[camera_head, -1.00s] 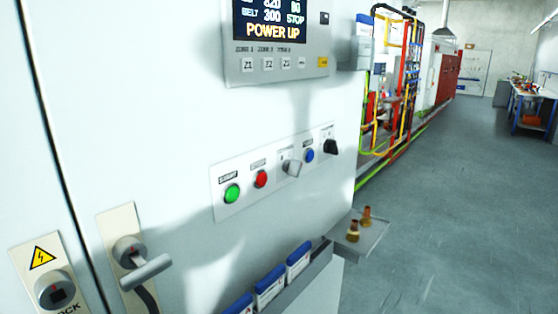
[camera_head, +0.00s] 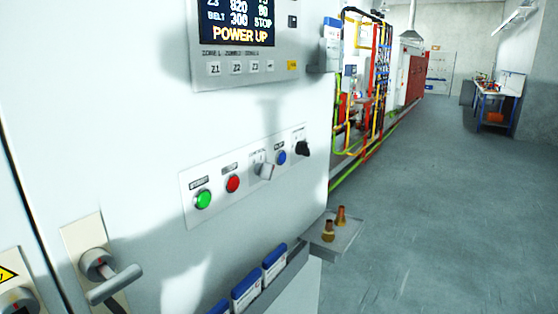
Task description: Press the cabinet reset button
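The cabinet (camera_head: 110,100) fills the left half of the head view. A button panel (camera_head: 188,217) on its face carries a green button (camera_head: 203,199), a red button (camera_head: 233,183), a grey selector knob (camera_head: 265,171), a blue button (camera_head: 281,157) and a black rotary knob (camera_head: 303,148). The small labels above them are too blurred to read for certain, so I cannot tell by label which is the reset button. A display (camera_head: 236,22) above reads "POWER UP" and "STOP". Neither gripper is in view.
A grey lever handle (camera_head: 112,284) sticks out at lower left. A ledge with blue-and-white boxes (camera_head: 246,288) and a small shelf (camera_head: 345,236) with two brass fittings (camera_head: 329,231) jut out below the panel. Open floor (camera_head: 440,210) lies to the right; a blue workbench (camera_head: 497,100) stands far back.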

